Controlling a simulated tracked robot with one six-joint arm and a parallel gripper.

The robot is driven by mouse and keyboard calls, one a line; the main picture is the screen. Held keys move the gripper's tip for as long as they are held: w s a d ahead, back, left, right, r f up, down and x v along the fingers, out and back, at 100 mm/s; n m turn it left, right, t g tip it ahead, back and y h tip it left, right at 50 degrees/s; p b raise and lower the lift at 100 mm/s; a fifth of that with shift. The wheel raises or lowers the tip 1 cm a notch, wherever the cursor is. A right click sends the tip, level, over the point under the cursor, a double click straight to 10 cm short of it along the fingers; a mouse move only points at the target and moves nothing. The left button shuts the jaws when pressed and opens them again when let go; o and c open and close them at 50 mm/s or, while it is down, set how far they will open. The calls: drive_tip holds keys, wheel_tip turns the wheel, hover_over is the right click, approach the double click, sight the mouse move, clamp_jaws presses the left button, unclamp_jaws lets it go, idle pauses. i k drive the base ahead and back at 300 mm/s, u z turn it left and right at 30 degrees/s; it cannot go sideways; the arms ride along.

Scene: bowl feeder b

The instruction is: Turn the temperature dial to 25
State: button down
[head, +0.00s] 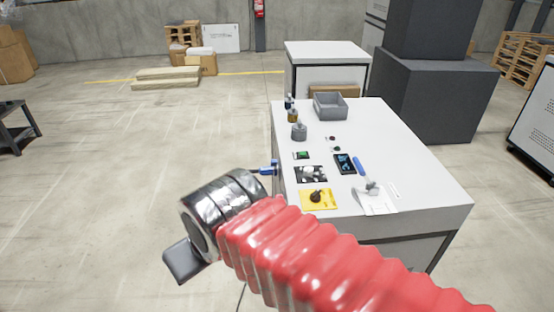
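My gripper (186,262) is at lower left, beside the table's near left corner and apart from the things on it. Only one dark finger-like part shows below the metal wrist, so its opening is hidden. On the white table, a black plate with a pale round knob (309,172) lies near the left edge. Just nearer is a yellow plate with a dark round knob (316,196). A small unit with a green display (302,155) sits behind the black plate. Which knob is the temperature dial, and any numbers, are too small to tell.
The white table (415,180) also holds a dark screen device (345,163), a blue-handled tool (360,166), a paper sheet (379,206), grey cylinders (299,132) and a grey bin (330,106). A blue fitting (268,168) juts from its left side.

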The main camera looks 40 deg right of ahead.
sight(308, 171)
drive_tip(key=z, duration=1.6)
drive_tip(key=k, duration=0.65)
drive_tip(key=u, duration=0.15)
drive_tip(key=i, duration=1.05)
drive_tip(key=u, duration=0.2)
